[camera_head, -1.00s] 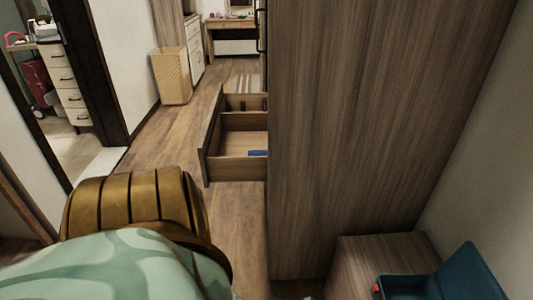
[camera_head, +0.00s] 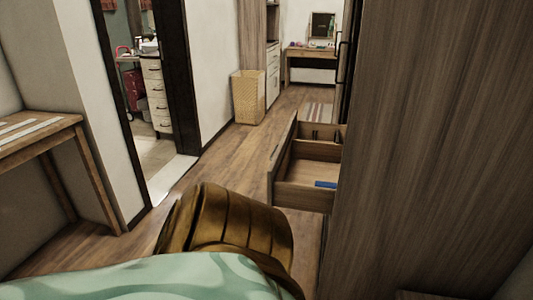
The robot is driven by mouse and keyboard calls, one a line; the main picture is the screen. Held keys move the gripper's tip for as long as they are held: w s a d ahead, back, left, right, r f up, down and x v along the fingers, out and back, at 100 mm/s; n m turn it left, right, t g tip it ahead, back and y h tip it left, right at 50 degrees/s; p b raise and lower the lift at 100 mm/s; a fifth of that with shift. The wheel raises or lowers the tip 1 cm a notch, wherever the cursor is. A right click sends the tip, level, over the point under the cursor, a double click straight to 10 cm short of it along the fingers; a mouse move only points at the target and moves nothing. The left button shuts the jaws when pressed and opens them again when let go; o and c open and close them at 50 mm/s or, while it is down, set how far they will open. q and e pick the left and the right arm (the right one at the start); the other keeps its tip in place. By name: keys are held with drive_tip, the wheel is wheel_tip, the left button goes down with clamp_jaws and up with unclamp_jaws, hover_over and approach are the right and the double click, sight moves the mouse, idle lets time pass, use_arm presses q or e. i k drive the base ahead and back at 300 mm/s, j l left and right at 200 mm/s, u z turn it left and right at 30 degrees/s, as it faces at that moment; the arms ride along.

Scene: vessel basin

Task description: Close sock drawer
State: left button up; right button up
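An open wooden drawer (camera_head: 300,193) sticks out to the left from a tall wooden wardrobe (camera_head: 425,150). It has compartments, and a small blue item (camera_head: 325,184) lies in the near one. I cannot tell whether this is a sock. The drawer's outer front faces left, and its inner part is hidden by the wardrobe's side. Neither of my grippers shows in the view.
A bed with a brown leather end (camera_head: 225,230) and a green patterned cover (camera_head: 170,278) fills the bottom. Bare wooden floor (camera_head: 215,170) lies between the bed and the drawer. A wooden table (camera_head: 45,140) stands at left, a doorway beyond it. A wicker basket (camera_head: 248,97) stands farther back.

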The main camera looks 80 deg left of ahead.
sight(308, 152)
drive_tip(key=k+j+u, duration=0.1)
drive_tip(key=k+j, duration=0.35)
drive_tip(key=k+j+u, duration=0.15)
drive_tip(key=k+j, duration=0.25)
drive_tip(key=j, duration=0.25)
drive_tip(key=u, duration=1.6)
